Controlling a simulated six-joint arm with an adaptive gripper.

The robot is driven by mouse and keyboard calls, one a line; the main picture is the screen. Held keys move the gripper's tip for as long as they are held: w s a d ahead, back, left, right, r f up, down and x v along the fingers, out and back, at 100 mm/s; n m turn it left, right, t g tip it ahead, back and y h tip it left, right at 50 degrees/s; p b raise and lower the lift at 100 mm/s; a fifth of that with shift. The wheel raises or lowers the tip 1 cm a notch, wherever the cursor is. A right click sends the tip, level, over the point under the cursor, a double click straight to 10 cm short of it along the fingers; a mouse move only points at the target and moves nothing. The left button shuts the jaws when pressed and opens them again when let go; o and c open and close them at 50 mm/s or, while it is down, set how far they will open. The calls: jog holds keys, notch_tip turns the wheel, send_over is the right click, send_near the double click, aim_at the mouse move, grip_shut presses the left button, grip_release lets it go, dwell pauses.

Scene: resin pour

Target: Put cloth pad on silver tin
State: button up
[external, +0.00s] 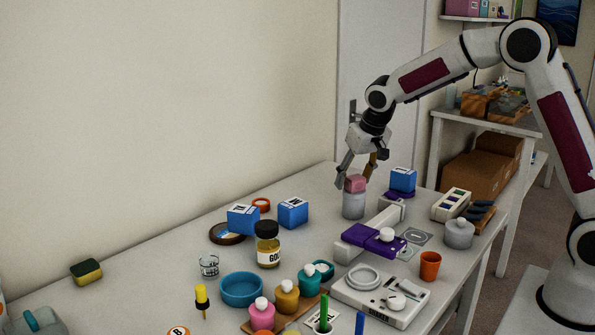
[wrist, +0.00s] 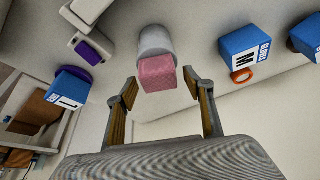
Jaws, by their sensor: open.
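The cloth pad (external: 355,183) is a small pink block. It rests on top of the silver tin (external: 353,206), a light grey cylinder standing upright on the table. In the wrist view the pad (wrist: 157,73) covers part of the end of the tin (wrist: 154,41). My gripper (external: 357,176) is open just above the pad, with its fingers spread to either side of it. In the wrist view, gaps show between the pad and both fingertips (wrist: 161,84), so the gripper holds nothing.
A blue box (external: 403,179) stands right of the tin, and two more blue boxes (external: 293,212) stand to its left. A white-and-purple device (external: 372,238) lies in front. A jar (external: 267,244), bottles and a white scale (external: 380,295) crowd the front. The back left table is mostly clear.

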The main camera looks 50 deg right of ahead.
jog(key=shift+r, duration=0.1)
jog(key=v, duration=1.2)
dwell(0.8)
jog(key=s+r+n+y, duration=0.1)
jog(key=s+r, duration=0.1)
jog(key=s, duration=0.6)
jog(key=s+r+n, duration=0.1)
jog(key=s+r, duration=0.2)
jog(key=s, duration=0.6)
jog(key=s+a+f+n, duration=0.1)
jog(key=s+f, duration=0.1)
jog(key=s, duration=0.6)
jog(key=s+a+f+n+t, duration=0.1)
jog(key=s+f, duration=0.2)
jog(key=s, duration=0.6)
jog(key=shift+f+y, duration=0.25)
jog(key=shift+y, duration=0.15)
